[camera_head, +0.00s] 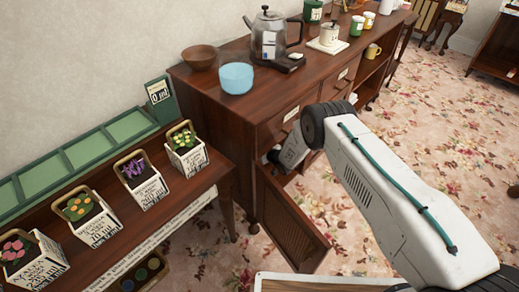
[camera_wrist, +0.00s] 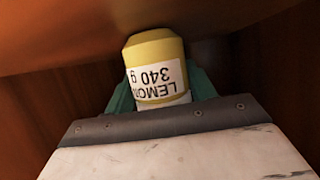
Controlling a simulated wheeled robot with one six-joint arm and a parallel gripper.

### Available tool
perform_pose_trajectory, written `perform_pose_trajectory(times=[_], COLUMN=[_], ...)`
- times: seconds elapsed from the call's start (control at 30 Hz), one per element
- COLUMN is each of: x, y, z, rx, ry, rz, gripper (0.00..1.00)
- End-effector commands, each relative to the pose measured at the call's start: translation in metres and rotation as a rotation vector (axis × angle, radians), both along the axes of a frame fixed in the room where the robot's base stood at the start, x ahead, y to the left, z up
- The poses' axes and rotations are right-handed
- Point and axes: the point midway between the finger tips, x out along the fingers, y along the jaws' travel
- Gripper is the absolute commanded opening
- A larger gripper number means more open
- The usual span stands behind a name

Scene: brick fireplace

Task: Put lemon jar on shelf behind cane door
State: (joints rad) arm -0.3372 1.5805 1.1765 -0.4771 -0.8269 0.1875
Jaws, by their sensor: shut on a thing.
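The lemon jar (camera_wrist: 155,52) is yellow with a white label reading LEMON 340 g, upside down in the wrist view. My gripper (camera_wrist: 162,92) is shut on it, with green fingers on either side. Brown wood surfaces surround the jar, so it is inside the cabinet. The cane door (camera_head: 293,222) stands swung open at the front of the wooden sideboard (camera_head: 262,113). In the head view my arm reaches into the opening behind this door. The jar and fingertips are hidden there. I cannot tell whether the jar touches the shelf.
On the sideboard stand a kettle (camera_head: 268,38), a blue bowl (camera_head: 236,78), a brown bowl (camera_head: 199,57) and several jars and mugs. A lower table at left holds several potted flowers (camera_head: 146,186). The floral carpet (camera_head: 440,130) at right is largely clear.

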Motion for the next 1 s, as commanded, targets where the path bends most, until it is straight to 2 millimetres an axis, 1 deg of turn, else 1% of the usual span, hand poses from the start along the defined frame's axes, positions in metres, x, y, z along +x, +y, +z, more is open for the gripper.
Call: perform_pose_trajectory(times=[0.07, 0.1, 0.13, 0.17, 0.4, 0.5, 0.57, 0.67, 1.0], x=[0.0, 0.0, 0.0, 0.0, 0.0, 0.0, -0.004, -0.014, -0.064], y=[0.0, 0.0, 0.0, 0.0, 0.0, 0.0, -0.004, -0.013, -0.056], z=[-0.002, -0.002, -0.002, -0.002, -0.002, 0.002, 0.003, 0.009, 0.037], rx=[0.001, 0.0, 0.0, 0.0, 0.0, 0.0, -0.001, -0.001, 0.0], ry=[-0.001, 0.0, 0.0, 0.0, 0.0, 0.0, 0.002, 0.003, 0.002], rz=[0.0, 0.0, 0.0, 0.0, 0.0, 0.0, 0.0, 0.0, -0.002], gripper=[0.22, 0.66, 0.75, 0.77, 0.77, 0.77, 0.77, 0.77, 0.77])
